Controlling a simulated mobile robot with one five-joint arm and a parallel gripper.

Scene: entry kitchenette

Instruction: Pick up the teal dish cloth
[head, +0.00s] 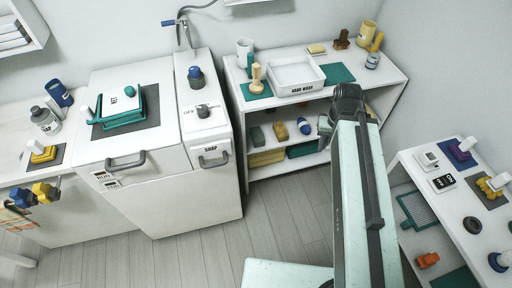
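Several flat teal pieces show in the head view, and I cannot tell for sure which is the dish cloth. One teal square (338,74) lies flat on the white shelf unit's top, right of the white wash tray. Another teal square (256,91) lies left of that tray, with a wooden-handled tool (257,76) standing on it. A folded-looking teal piece (303,149) lies on the shelf below. My pale arm rises from the bottom edge to a dark joint in front of the shelf unit's right part. My gripper's fingers do not show.
The white tray (294,88) stands between the teal squares. A white mug (244,47) and yellow containers (367,33) stand behind. A white chest (160,190) is at left, with a teal rack (143,105) on top. A loaded white shelf (450,215) is at right. The central floor (285,225) is clear.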

